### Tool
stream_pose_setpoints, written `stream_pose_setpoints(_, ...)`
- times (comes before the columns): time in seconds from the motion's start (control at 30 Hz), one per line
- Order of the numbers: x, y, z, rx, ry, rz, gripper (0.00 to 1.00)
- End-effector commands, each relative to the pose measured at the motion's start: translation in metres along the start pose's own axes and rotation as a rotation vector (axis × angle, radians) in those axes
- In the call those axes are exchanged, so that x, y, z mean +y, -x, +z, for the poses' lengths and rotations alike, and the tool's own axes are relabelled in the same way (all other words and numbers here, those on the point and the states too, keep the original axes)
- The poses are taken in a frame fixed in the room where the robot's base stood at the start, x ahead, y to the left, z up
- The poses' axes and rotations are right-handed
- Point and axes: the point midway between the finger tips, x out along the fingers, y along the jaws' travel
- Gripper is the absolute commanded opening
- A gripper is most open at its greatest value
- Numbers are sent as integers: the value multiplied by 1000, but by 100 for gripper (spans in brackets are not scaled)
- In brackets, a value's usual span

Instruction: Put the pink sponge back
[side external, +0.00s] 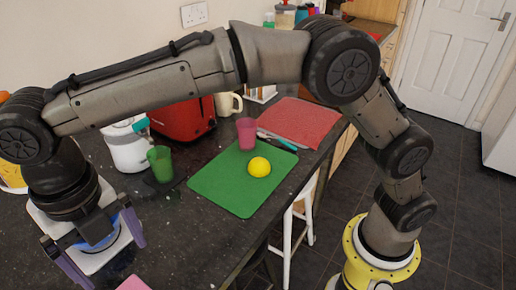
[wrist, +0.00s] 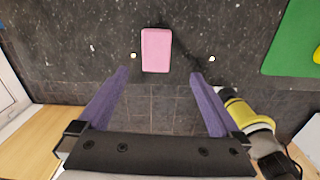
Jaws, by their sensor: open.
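The pink sponge (wrist: 156,50) lies flat on the dark speckled counter, near the counter's edge in the wrist view. In the side external view only a corner of the sponge (side external: 133,284) shows at the bottom edge. My gripper (wrist: 160,73) is open and empty, with its purple fingers spread wider than the sponge. The sponge appears between and just beyond the fingertips in the wrist view. In the side external view my gripper (side external: 114,264) points down above the counter, up and left of the sponge. The height between them is hard to tell.
A green cup (side external: 160,164), white kettle (side external: 128,145), red toaster (side external: 184,120) and red cloth (side external: 303,122) stand or lie farther back. The counter between sponge and board is clear.

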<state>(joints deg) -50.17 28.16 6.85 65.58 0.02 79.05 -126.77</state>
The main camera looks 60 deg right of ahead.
Motion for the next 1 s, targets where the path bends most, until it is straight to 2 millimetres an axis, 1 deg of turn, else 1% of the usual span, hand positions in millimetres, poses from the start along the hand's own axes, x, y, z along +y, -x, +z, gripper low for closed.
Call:
stream_pose_setpoints(0.07,-23,16,8,-15,-126,20,100)
stream_pose_setpoints(0.17,-71,39,19,-39,-400,60,100)
stream_pose_setpoints(0.2,-94,48,21,-49,-534,80,100)
stream_pose_setpoints(0.27,-130,60,21,-62,-746,112,100)
stream_pose_setpoints(0.3,-153,67,19,-70,-887,136,100)
stream_pose_setpoints(0.37,-188,76,14,-80,-1098,175,100)
stream_pose_setpoints(0.4,-210,79,8,-84,-1239,202,100)
stream_pose_setpoints(0.47,-241,83,-4,-89,-1448,244,100)
stream_pose_setpoints(0.5,-261,83,-12,-91,-1588,274,100)
stream_pose_setpoints(0.57,-289,82,-28,-91,-1795,325,100)
stream_pose_setpoints(0.6,-307,80,-39,-90,-1933,362,100)
stream_pose_setpoints(0.67,-330,75,-58,-84,-2137,419,100)
stream_pose_setpoints(0.7,-344,70,-70,-77,-2267,460,100)
stream_pose_setpoints(0.8,-370,55,-98,-56,-2557,561,100)
stream_pose_setpoints(0.9,-386,40,-120,-29,-2777,651,100)
stream_pose_setpoints(1.0,-395,29,-134,-5,-2918,713,100)
